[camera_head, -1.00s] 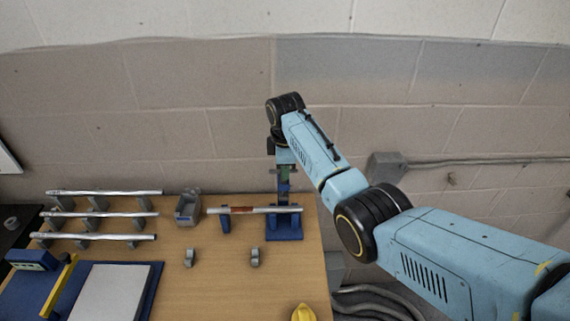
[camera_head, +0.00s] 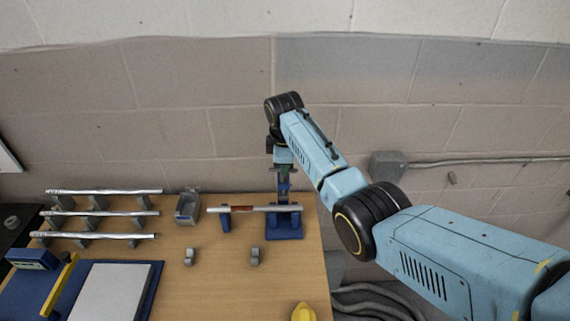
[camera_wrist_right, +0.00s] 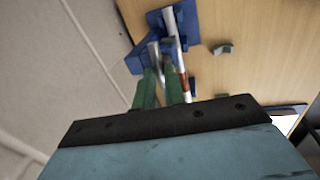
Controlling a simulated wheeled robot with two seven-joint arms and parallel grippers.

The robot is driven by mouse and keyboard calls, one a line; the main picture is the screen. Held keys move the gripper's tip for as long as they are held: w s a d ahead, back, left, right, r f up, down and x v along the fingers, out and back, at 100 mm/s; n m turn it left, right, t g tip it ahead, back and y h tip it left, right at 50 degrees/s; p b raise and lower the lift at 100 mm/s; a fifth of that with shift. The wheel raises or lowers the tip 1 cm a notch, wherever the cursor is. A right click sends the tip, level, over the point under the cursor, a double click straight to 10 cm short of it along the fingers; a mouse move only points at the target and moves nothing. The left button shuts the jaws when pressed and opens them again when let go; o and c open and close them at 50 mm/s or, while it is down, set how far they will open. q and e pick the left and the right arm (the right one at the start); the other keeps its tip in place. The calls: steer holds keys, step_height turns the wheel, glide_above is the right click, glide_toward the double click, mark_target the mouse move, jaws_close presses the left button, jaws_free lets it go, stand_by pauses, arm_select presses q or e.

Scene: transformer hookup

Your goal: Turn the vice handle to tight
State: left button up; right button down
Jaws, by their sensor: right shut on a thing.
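The blue vice (camera_head: 284,232) stands near the right back edge of the wooden bench, with a silver rod with a reddish-brown band (camera_head: 243,209) lying through it. My right gripper (camera_head: 284,182) is above the vice, coming down from the arm. In the right wrist view its green fingers (camera_wrist_right: 162,85) reach to the vice (camera_wrist_right: 138,60) and are shut on the grey vice handle (camera_wrist_right: 154,56). The fingertips and the handle's far end are partly hidden. My left gripper is not in view.
Two small grey clips (camera_head: 255,256) and a yellow object (camera_head: 303,313) are in front. The block wall is close behind.

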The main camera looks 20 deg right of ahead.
steer(key=m, duration=0.3)
steer(key=m+h, duration=0.1)
steer(key=m, duration=0.2)
steer(key=shift+a+m+g, duration=0.2)
steer(key=shift+m+g, duration=0.1)
steer(key=shift+g, duration=0.1)
steer(key=shift+m, duration=1)
steer(key=shift+w+a+m+g+b, duration=0.15)
steer(key=shift+m+g+b, duration=0.15)
steer(key=shift+m+b, duration=0.45)
steer(key=shift+f+m+b, duration=0.1)
steer(key=shift+m+b, duration=0.4)
steer(key=shift+m, duration=0.55)
steer(key=m+g+b, duration=0.1)
steer(key=m+b, duration=0.3)
steer(key=b, duration=0.3)
steer(key=shift+w, duration=0.1)
steer(key=shift+a+m+b, duration=0.1)
steer(key=shift+m+b, duration=0.6)
steer(key=shift+b, duration=0.5)
steer(key=c, duration=1.5)
jaws_free()
